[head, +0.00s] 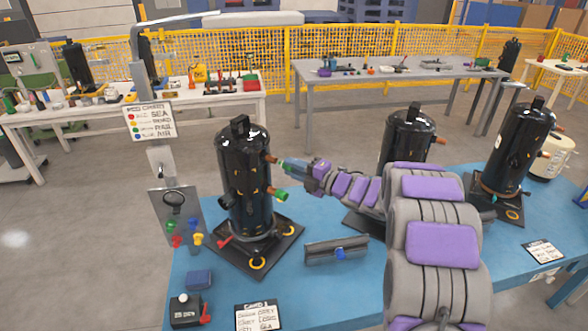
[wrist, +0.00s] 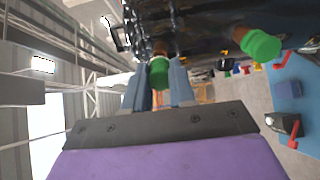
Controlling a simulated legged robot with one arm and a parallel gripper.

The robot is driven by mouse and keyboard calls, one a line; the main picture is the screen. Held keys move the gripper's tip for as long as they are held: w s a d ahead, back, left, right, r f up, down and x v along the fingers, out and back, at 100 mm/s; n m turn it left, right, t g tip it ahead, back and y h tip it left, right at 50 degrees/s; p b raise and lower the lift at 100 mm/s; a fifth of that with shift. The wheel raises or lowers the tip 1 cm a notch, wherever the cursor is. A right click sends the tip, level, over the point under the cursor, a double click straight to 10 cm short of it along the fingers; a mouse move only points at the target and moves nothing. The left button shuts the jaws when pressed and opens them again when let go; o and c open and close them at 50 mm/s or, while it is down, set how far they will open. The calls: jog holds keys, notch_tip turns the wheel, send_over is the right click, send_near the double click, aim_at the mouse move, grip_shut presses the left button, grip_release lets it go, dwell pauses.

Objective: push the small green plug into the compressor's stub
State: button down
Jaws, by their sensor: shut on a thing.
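The black compressor (head: 243,180) stands upright on a dark base plate on the blue table. My gripper (head: 288,164) is at its upper right side, level with the upper copper stub (head: 269,158). In the wrist view, the small green plug (wrist: 159,73) is between my gripper's two fingers (wrist: 160,84). The plug lines up with the copper stub (wrist: 160,48) directly beyond it, and the two look touching or very close. How deep the plug sits cannot be told. A larger green plug (head: 281,195) is on a lower stub; it also shows in the wrist view (wrist: 261,45).
A grey holder (head: 336,250) lies right of the compressor's base. Coloured plugs hang on a panel (head: 176,205) at left. A dark box with a red lever (head: 186,309) stands at the front left. Two more black compressors (head: 407,140) (head: 518,148) stand to the right.

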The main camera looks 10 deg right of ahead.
jog(key=shift+x, duration=1.4)
dwell(0.8)
jog(key=c, duration=0.8)
grip_release()
jog(key=shift+c, duration=0.2)
